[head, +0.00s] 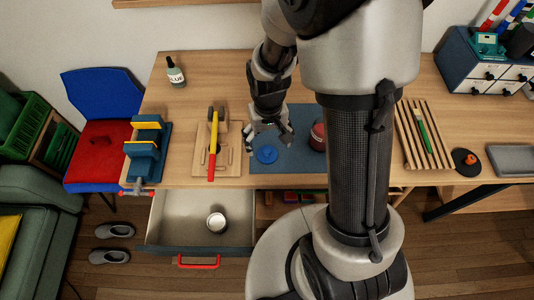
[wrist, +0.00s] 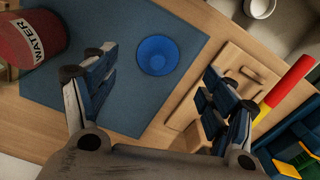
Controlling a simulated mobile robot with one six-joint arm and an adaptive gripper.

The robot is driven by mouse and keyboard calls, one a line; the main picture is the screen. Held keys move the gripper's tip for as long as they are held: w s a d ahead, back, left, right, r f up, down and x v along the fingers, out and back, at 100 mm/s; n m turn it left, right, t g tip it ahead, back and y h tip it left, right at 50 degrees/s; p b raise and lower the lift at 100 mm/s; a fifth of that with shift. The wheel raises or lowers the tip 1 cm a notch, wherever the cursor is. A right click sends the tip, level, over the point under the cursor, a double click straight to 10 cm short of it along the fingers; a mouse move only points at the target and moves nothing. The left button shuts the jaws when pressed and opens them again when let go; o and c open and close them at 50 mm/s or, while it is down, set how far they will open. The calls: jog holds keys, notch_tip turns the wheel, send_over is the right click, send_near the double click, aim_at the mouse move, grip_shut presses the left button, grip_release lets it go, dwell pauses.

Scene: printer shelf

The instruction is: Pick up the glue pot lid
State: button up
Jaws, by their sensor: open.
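A round blue lid-like piece (head: 267,154) with a raised centre lies on the blue-grey mat (head: 288,181) near the front of the bench. In the wrist view it shows as a blue disc with a raised rim (wrist: 158,55). My gripper (head: 264,130) is open and empty just above and behind it. In the wrist view, the piece lies ahead of my gripper (wrist: 158,85), between the lines of the two spread fingers, not touching either.
A red pot (head: 318,138), labelled WATER in the wrist view (wrist: 27,38), stands on the mat. A wooden board (head: 228,160) with a red-and-yellow bar is left of the mat. The open drawer (head: 177,218) below holds a white cup (head: 217,222). A slatted rack (head: 422,135) is right.

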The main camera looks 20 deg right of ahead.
aim_at(268, 153)
jog(key=shift+w+f+b, duration=0.15)
jog(key=shift+f+b, duration=1.25)
jog(key=shift+f, duration=2.1)
jog(key=shift+c, duration=0.2)
jog(key=c, duration=0.9)
